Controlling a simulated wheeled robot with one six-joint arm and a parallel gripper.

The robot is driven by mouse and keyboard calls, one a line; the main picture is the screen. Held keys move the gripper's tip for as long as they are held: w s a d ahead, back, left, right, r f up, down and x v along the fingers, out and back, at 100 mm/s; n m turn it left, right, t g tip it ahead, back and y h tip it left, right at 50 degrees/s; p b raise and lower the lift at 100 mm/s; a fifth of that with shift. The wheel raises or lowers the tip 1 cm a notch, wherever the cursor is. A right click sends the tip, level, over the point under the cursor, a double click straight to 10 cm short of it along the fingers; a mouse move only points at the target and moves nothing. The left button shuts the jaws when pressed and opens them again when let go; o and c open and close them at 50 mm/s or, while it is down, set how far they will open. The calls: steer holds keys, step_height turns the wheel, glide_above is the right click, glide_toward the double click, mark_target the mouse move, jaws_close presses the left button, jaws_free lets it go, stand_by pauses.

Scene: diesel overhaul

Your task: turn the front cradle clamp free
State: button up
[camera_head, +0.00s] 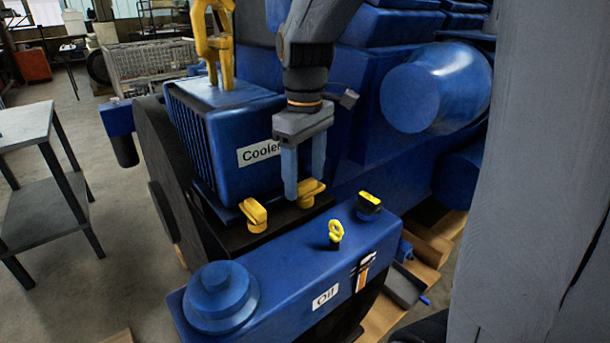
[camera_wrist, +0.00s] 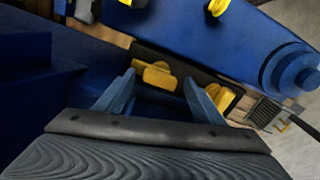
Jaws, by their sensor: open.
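Two yellow cradle clamps sit on a black ledge at the foot of the blue cooler (camera_head: 225,135). The left clamp (camera_head: 254,216) stands clear of my fingers in the head view; in the wrist view it (camera_wrist: 222,97) lies by the right finger. The right clamp (camera_head: 312,189) is at my fingertips and partly hidden by them. In the wrist view it (camera_wrist: 158,76) lies between the finger lines. My gripper (camera_head: 305,188) points down, open and empty, its grey-blue fingers (camera_wrist: 159,78) apart. I cannot tell whether they touch the clamp, nor which clamp is the front one.
A blue oil housing (camera_head: 290,262) with a round cap (camera_head: 220,296), a yellow ring (camera_head: 336,233) and a yellow-topped black knob (camera_head: 369,203) lies in front of the ledge. A yellow bracket (camera_head: 214,45) stands on the cooler. A metal table (camera_head: 25,125) is at left.

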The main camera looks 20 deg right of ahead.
steer(key=shift+f, duration=0.2)
steer(key=c, duration=1)
steer(key=shift+o, duration=0.2)
steer(key=shift+r+m+p, duration=0.15)
steer(key=shift+m+p, duration=0.65)
steer(key=shift+p, duration=0.1)
steer(key=shift+m+p, duration=0.3)
steer(key=shift+m, duration=0.3)
steer(key=shift+c, duration=0.3)
steer(key=o, duration=1)
